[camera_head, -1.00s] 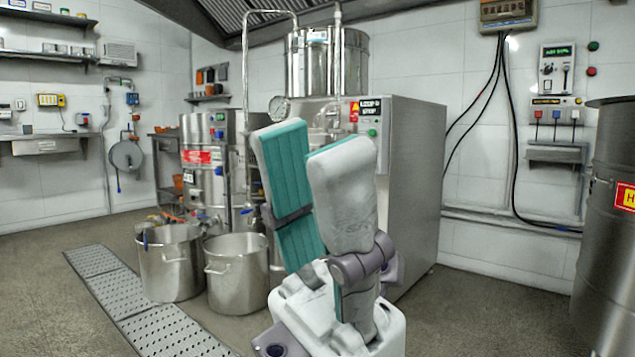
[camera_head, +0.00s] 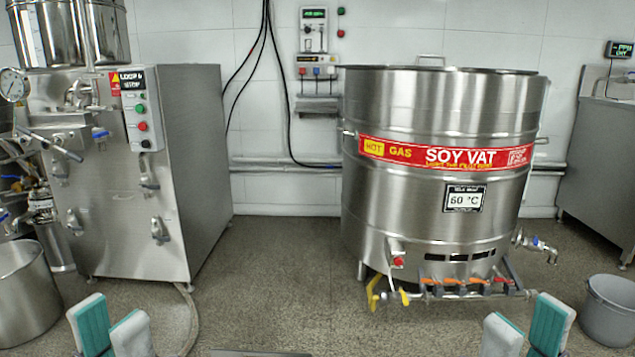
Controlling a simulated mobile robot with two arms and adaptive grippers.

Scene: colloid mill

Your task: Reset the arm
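My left gripper (camera_head: 111,328) is at the bottom left of the head view. Its two white fingers with teal pads point up and stand apart, with nothing between them. My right gripper (camera_head: 526,332) is at the bottom right of the view. Its two fingers also point up with a gap between the teal pads, and it is empty. The lower parts of both grippers and both arms are cut off by the bottom edge.
A steel mill cabinet (camera_head: 185,165) with buttons and valves stands at left, beside a steel pot (camera_head: 25,295). A large steel soy vat (camera_head: 440,220) with a red label and a low burner pipe stands right of centre. A grey bucket (camera_head: 608,312) is at right. Floor between the machines is clear.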

